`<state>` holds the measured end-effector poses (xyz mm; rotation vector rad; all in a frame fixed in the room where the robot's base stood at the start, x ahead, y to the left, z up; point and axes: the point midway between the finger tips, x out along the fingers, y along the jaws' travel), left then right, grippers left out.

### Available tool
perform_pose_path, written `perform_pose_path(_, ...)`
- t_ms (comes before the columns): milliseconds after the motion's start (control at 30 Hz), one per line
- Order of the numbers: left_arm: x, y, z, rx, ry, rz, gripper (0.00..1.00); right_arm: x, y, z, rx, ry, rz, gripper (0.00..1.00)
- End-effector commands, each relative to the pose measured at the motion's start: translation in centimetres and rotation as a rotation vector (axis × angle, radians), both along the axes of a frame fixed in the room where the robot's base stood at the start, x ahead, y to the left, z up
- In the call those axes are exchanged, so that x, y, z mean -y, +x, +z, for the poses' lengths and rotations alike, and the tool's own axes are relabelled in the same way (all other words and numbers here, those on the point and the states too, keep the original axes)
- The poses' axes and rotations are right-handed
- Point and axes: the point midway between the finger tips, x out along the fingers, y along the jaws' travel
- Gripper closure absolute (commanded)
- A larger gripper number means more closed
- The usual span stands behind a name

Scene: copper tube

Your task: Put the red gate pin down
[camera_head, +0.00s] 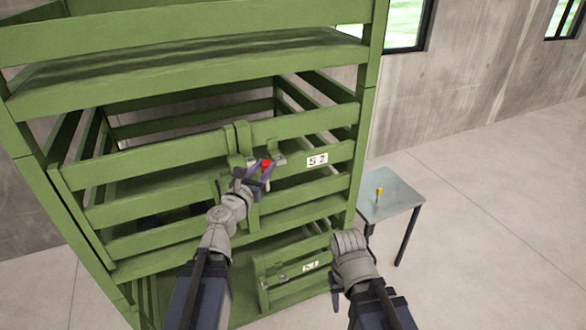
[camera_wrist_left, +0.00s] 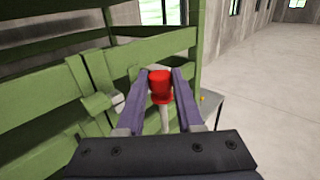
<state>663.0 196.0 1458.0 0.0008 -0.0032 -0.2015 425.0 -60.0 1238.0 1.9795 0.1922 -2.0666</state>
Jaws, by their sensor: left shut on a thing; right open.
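The red gate pin (camera_head: 265,165) has a red head and a pale shaft. My left gripper (camera_head: 262,176) is shut on it in front of the green gate labelled S2 (camera_head: 317,160). In the left wrist view the pin (camera_wrist_left: 160,88) stands between the two purple fingers of the left gripper (camera_wrist_left: 160,95), red head up. Whether the shaft's lower end touches anything is hidden. My right gripper (camera_head: 337,292) hangs low at the right of the rack, empty, with its fingers partly hidden behind the wrist.
A small grey table (camera_head: 395,203) stands right of the rack with a yellow-topped pin (camera_head: 379,193) on it; much of its top is clear. A lower gate labelled S1 (camera_head: 310,266) is below. Green rack posts and rails (camera_head: 366,110) surround the left arm.

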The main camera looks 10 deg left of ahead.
Motion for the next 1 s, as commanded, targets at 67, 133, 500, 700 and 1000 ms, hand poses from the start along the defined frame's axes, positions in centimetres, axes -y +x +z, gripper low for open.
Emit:
perform_pose_path(67,0.0,0.1,-0.7,0.000,0.000,0.000,1.00,0.0,0.0,-0.7,0.000,0.000,0.001,0.50)
perform_pose_path(133,0.0,0.1,-1.5,0.000,0.000,0.000,1.00,0.0,0.1,-1.5,0.000,0.000,0.002,0.50)
perform_pose_path(500,0.0,0.1,-10.8,0.000,0.000,0.000,1.00,0.0,0.1,-10.8,0.001,-0.002,0.017,0.50)
perform_pose_path(700,0.0,0.1,-17.1,0.000,0.000,0.000,1.00,0.0,0.2,-17.1,0.002,-0.002,0.028,0.50)
perform_pose_path(1000,0.0,0.1,-23.6,0.000,0.000,0.000,1.00,0.0,0.2,-23.6,0.002,-0.003,0.043,0.50)
